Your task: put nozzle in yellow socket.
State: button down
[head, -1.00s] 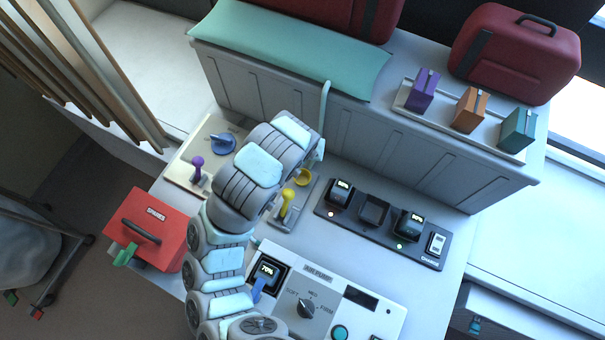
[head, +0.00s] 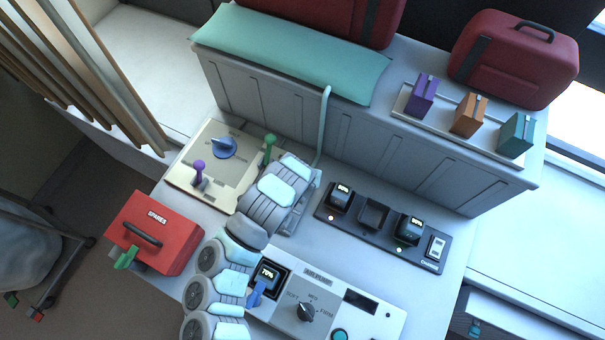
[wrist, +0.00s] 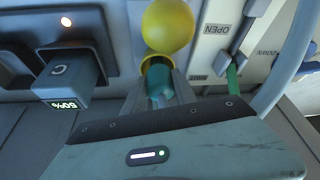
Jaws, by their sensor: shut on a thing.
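In the wrist view, my gripper (wrist: 160,92) is shut on the teal nozzle (wrist: 161,84), which sits between its two fingers. The yellow socket (wrist: 153,61) shows as a yellow rim right at the nozzle's far end. I cannot tell whether the nozzle's tip is inside the rim or only in front of it. A round yellow knob (wrist: 168,26) is just beyond the socket, close to the fingers. In the head view, my arm hides the gripper, nozzle, socket and yellow knob. The pale hose (head: 325,120) comes down behind my arm there.
A dark charger strip (head: 375,219) with battery units lies right of my arm; one unit (wrist: 75,75) is near the fingers. The pump panel (head: 330,300) is in front. A green lever (head: 270,145) and a purple lever (head: 198,171) stand left. A red box (head: 155,230) is farther left.

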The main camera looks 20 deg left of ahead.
jog(key=shift+w, duration=0.1)
jog(key=shift+f, duration=0.2)
jog(key=c, duration=1)
grip_release()
jog(key=shift+r, duration=0.55)
jog(key=v, duration=1.1)
jog(key=shift+s, duration=0.3)
jog(key=shift+d+r, duration=0.15)
jog(key=shift+r, duration=0.05)
